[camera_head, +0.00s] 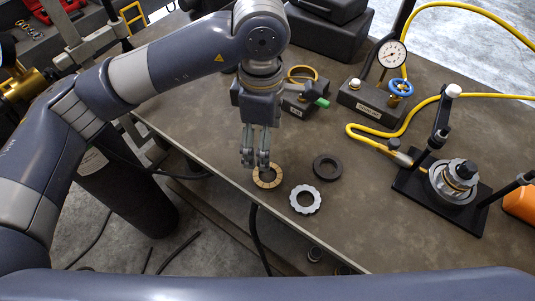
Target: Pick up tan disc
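The tan disc (268,184) is a flat ring with a dark-speckled face, lying on the brown workbench (330,230) near its left edge. My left gripper (255,164) points down from above, at the disc's far left rim. Its two fingers are a little apart, with a narrow gap between them. The fingers hide part of the far rim, and I cannot tell whether they touch it. My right gripper is not in view.
A dark ring (327,158) and a silver toothed ring (294,201) lie close to the right of the disc. A gauge (392,54), a yellow hose (350,133) and a black-based fixture (412,190) stand further right.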

